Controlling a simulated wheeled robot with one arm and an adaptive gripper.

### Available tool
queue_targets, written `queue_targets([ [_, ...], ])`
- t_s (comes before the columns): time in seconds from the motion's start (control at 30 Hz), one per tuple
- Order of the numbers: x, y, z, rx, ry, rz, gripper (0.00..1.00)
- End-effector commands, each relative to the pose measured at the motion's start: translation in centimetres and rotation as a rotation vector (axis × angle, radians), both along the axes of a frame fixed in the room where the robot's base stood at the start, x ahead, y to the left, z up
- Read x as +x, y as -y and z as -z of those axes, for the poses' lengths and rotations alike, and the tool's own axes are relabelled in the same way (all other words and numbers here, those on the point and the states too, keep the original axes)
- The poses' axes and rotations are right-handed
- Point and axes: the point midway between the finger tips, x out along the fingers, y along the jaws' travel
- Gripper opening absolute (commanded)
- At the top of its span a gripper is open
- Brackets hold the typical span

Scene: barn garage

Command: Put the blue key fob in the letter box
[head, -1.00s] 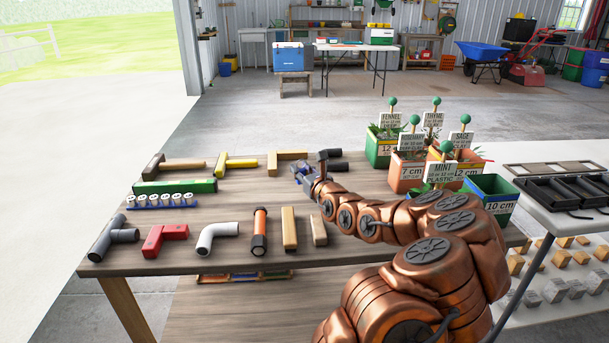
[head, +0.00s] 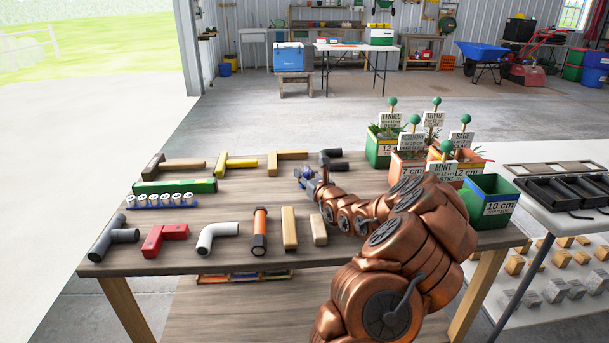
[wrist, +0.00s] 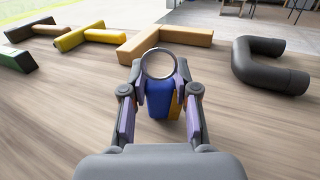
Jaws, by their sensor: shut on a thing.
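The blue key fob (wrist: 159,98) shows in the wrist view between the fingers of my gripper (wrist: 160,92). It has a metal ring at its top and a strip of orange-yellow along its right side. My gripper is shut on it. In the head view my gripper (head: 306,178) is over the back middle of the wooden table; the fob is too small there to make out clearly. I cannot make out a letter box in either view.
On the wooden table (head: 180,255) lie a black pipe elbow (head: 333,160), a tan T-shaped piece (head: 285,160), a green bar (head: 175,186) and several pipe pieces. Labelled herb pots and an empty green pot (head: 488,202) stand at the right. Bare wood surrounds my gripper.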

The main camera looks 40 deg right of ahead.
Motion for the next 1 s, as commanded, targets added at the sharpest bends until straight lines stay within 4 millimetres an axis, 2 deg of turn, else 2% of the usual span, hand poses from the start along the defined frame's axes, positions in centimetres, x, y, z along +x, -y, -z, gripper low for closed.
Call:
queue_targets([
  [0.27,0.01,-0.02,0.21,0.0,0.002,0.0,0.03],
  [0.3,0.0,-0.01,0.14,-0.001,0.002,0.0,0.33],
  [0.5,0.01,-0.03,0.13,-0.001,0.002,0.0,0.54],
  [0.9,0.0,-0.02,-0.2,-0.001,0.001,0.0,0.54],
  [1.0,-0.93,-0.17,-0.12,0.004,0.002,0.002,0.54],
])
